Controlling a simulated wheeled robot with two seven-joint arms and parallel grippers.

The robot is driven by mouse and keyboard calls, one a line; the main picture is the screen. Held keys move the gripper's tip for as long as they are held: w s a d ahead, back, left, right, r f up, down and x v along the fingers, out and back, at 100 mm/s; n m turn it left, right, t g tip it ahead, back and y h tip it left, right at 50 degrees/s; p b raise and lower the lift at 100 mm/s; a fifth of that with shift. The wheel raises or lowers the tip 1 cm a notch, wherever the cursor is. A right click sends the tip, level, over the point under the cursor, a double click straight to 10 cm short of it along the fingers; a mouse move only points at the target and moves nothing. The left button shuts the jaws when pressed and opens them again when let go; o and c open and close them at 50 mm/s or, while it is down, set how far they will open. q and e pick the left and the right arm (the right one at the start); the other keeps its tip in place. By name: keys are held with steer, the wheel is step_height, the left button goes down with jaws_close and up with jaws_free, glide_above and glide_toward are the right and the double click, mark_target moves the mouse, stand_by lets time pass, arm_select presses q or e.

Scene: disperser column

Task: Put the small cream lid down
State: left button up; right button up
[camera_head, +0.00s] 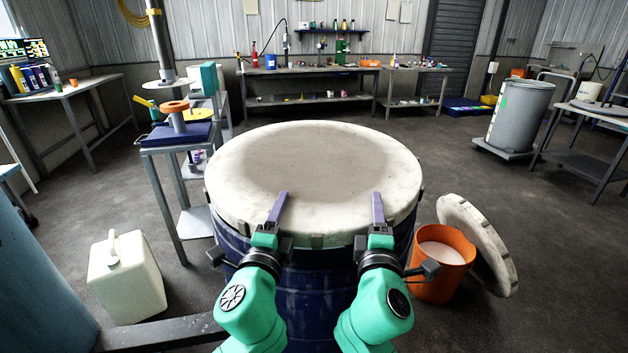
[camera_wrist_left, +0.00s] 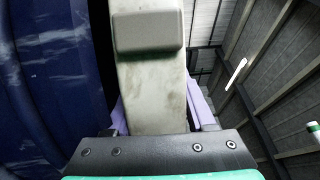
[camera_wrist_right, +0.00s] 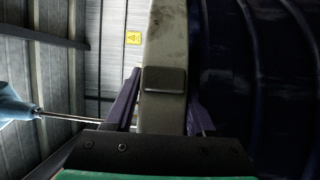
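A round cream lid (camera_head: 312,170) with small grey clips on its rim covers the top of a dark blue drum (camera_head: 305,300). Whether it rests fully on the drum I cannot tell. My left gripper (camera_head: 277,208) and my right gripper (camera_head: 378,208) are at its near rim, one finger of each visible over the top. In the left wrist view the rim (camera_wrist_left: 152,85) lies between the purple fingers, which look pressed to it. The right wrist view shows the rim (camera_wrist_right: 165,45) between the fingers too. A second cream lid (camera_head: 480,240) leans against an orange bucket.
The orange bucket (camera_head: 440,262) with pale contents stands right of the drum. A cream canister (camera_head: 127,278) stands on the floor at left. A small metal table (camera_head: 178,140) is close to the drum's left.

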arm_select(q)
steer(key=s+a+f, duration=0.1)
steer(key=s, duration=0.7)
steer(key=shift+f, duration=0.15)
arm_select(e)
steer(key=s+a, duration=0.1)
steer(key=s, duration=0.7)
steer(key=shift+s+f, duration=0.3)
steer(key=shift+f, duration=0.1)
arm_select(q)
steer(key=shift+s, duration=0.15)
steer(key=s, duration=0.1)
steer(key=s+a, duration=0.1)
steer(key=s, duration=0.3)
steer(key=shift+s+a+r, duration=0.2)
steer(key=shift+a+r, duration=0.15)
arm_select(e)
steer(key=shift+w+f, duration=0.1)
steer(key=shift+f, duration=0.25)
